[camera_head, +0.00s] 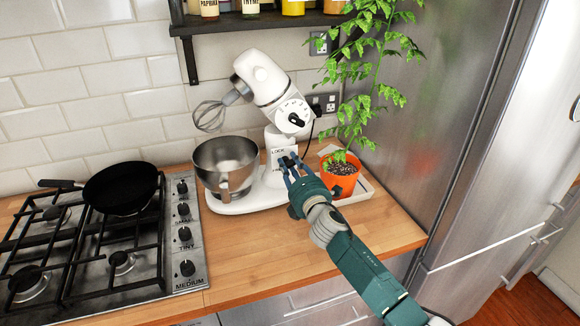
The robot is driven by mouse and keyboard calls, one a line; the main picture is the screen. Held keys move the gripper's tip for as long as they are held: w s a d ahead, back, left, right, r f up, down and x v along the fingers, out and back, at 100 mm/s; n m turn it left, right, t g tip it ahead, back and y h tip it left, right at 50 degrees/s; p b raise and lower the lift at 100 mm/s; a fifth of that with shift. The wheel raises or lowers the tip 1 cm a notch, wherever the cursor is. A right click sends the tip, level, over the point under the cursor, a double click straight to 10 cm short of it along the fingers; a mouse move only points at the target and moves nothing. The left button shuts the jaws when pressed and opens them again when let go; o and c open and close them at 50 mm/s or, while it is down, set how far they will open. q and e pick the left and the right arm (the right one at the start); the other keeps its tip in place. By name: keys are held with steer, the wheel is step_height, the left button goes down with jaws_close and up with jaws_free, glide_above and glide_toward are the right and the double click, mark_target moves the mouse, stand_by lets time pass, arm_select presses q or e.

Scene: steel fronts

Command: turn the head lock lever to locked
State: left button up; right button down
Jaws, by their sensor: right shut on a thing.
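A white stand mixer (282,140) stands on the wooden counter with its head tilted up. Its whisk (209,115) hangs in the air, up and left of the steel bowl (226,166). The lock lever is on the side of the mixer's column, under the word LOCK (278,152); my fingers largely hide it, so its position cannot be read. My right gripper (289,162) reaches in from the lower right, with its fingertips at the lever, shut on it. My left gripper is not in view.
A potted plant in an orange pot (341,177) stands on a white tray close right of my right gripper. A gas hob with a black pan (120,188) is at the left. A shelf with jars (262,22) hangs above, and a steel fridge (440,90) stands at the right.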

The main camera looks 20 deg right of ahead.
steer(key=m, duration=0.6)
steer(key=shift+d+f+b, duration=0.1)
steer(key=shift+b, duration=0.2)
steer(key=m, duration=0.6)
steer(key=shift+d+f+m, duration=0.1)
steer(key=shift+f+m, duration=0.05)
steer(key=shift+m, duration=0.25)
steer(key=c, duration=1.4)
jaws_free()
steer(key=shift+c, duration=0.2)
steer(key=shift+f, duration=0.1)
steer(key=s, duration=1.2)
steer(key=shift+d, duration=0.25)
